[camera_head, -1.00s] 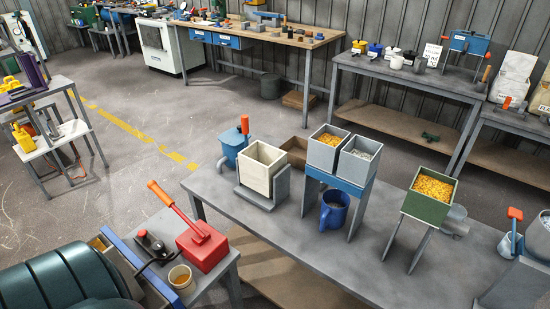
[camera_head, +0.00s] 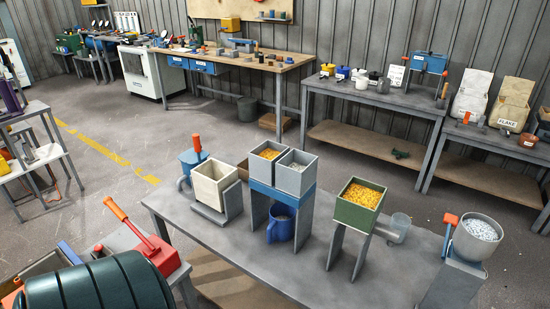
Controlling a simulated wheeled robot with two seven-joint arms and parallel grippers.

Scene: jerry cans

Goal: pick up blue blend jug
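The blue jug (camera_head: 281,228) stands upright on the grey metal table (camera_head: 205,240), beneath a blue stand (camera_head: 281,197) with two hoppers. One hopper (camera_head: 268,150) holds orange-yellow pellets and the other (camera_head: 297,180) holds pale grey ones. Neither of my grippers is in view.
A cream bin (camera_head: 212,184) and a blue canister with an orange handle (camera_head: 193,158) stand left of the jug. A green hopper (camera_head: 358,204) on grey legs and a clear cup (camera_head: 399,228) stand right. A grey bucket (camera_head: 477,238) is at the far right. The table's front edge is free.

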